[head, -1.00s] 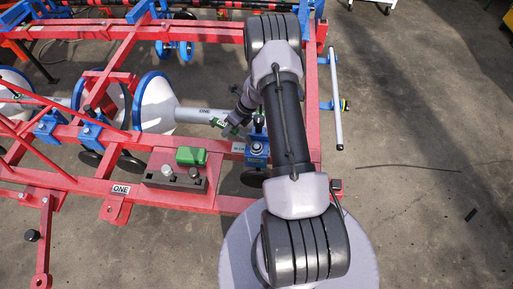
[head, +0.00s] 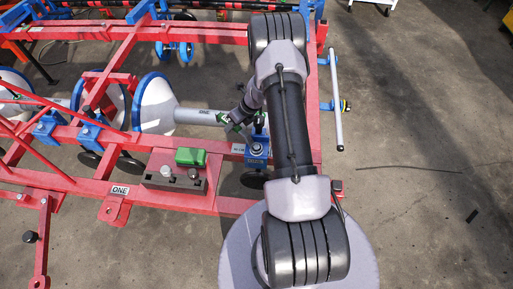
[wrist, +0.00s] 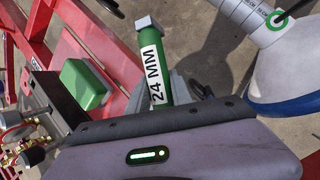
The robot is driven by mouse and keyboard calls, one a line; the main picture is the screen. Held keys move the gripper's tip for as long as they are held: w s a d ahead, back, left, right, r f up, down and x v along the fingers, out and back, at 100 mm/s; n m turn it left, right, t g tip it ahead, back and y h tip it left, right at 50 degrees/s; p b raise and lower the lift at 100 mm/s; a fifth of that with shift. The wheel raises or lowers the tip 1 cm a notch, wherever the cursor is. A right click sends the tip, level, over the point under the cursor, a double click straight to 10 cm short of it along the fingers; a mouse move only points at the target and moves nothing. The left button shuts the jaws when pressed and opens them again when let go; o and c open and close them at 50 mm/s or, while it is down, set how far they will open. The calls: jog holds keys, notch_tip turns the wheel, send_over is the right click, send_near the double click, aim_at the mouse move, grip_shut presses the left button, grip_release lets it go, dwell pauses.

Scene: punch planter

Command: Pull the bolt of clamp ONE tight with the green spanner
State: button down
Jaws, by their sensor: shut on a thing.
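The green spanner (wrist: 150,65), marked 24 MM with a grey head end, juts up from my gripper (wrist: 182,98) in the wrist view. My gripper is shut on it; the gripped part is mostly hidden. In the head view my gripper (head: 236,119) hangs over the red beam near the grey tube's right end, just left of a blue clamp (head: 257,161) with a bolt on top. The clamp's small label is not readable. I cannot tell whether the spanner touches the bolt. One ONE label (head: 204,112) is on the grey tube, another ONE plate (head: 121,190) on the red frame.
White cones (head: 157,103) with blue rims stand to the left. Open concrete floor (head: 425,150) lies to the right.

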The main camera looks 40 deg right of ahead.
jog(key=shift+a, duration=0.1)
jog(key=shift+r, duration=0.15)
notch_tip(320, 180, up, 3)
jog(key=p, duration=0.2)
jog(key=shift+r+p, duration=0.1)
jog(key=shift+p, duration=0.3)
jog(key=s+a+n+g+y+p, duration=0.1)
jog(key=s+a+n+g+y, duration=0.1)
jog(key=a+n, duration=0.4)
jog(key=shift+s+a+n+g, duration=0.3)
jog(key=shift+s+n+g, duration=0.1)
jog(key=shift+s+n, duration=0.1)
